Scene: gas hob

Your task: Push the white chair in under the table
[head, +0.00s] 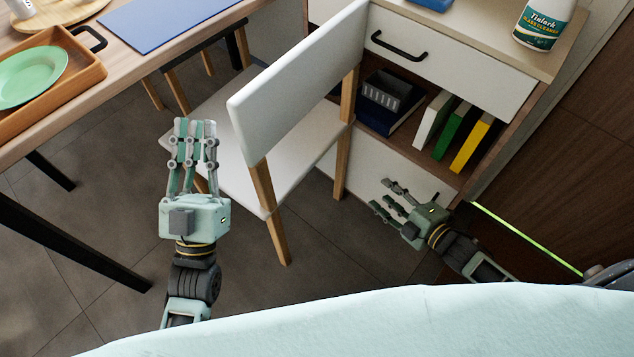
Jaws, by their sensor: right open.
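The white chair (293,84) stands mid-view, with a white backrest, white seat and wooden legs. Its backrest is on the side away from the table, and the seat extends left toward the wooden table (115,62) at upper left. The far part of the seat is close to the table edge. My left gripper (195,126) is left of the backrest, its fingers overlapping the seat in the picture; contact cannot be told, nor whether its fingers are closed. My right gripper (379,193) is open and empty, low to the right of the chair, in front of the cabinet.
A white cabinet (455,55) with a drawer and open shelf of books (452,130) stands right of the chair, close to its backrest. On the table are a blue mat (165,20) and a tray (85,75) with a green plate (30,75). Black table legs (75,240) reach the floor at left.

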